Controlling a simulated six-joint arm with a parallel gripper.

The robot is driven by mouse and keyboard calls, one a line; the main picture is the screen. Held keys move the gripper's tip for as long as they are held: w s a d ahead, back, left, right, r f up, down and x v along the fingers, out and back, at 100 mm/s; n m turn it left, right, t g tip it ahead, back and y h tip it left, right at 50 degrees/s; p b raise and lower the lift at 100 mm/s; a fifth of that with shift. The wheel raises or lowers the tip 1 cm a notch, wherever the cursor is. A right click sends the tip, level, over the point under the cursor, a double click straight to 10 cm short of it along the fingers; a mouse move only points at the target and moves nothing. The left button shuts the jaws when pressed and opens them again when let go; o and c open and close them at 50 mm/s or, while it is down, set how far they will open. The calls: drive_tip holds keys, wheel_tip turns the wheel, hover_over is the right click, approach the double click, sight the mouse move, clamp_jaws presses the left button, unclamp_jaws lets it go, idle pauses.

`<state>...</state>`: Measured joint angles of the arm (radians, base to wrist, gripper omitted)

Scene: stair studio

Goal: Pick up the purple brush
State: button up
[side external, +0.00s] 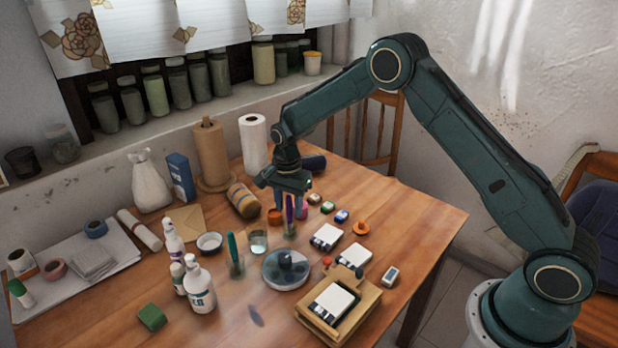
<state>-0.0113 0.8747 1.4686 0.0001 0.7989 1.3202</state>
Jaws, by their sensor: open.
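The purple brush (290,209) stands upright in a small clear glass (290,231) near the middle of the table. My gripper (289,205) points down over it, with its fingers open. In this view one finger is on each side of the brush's upper part. I cannot tell whether either finger touches it. The brush's top is partly hidden by the gripper, and its lower end is hard to make out in the glass.
A glass with a green-handled brush (232,248), a clear cup (258,241) and a round grey dish (286,272) stand nearby. Orange (275,216) and pink (302,211) pots are close to my fingers.

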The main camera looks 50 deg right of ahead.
drive_tip(key=shift+f, duration=0.55)
drive_tip(key=shift+c, duration=0.2)
clamp_jaws()
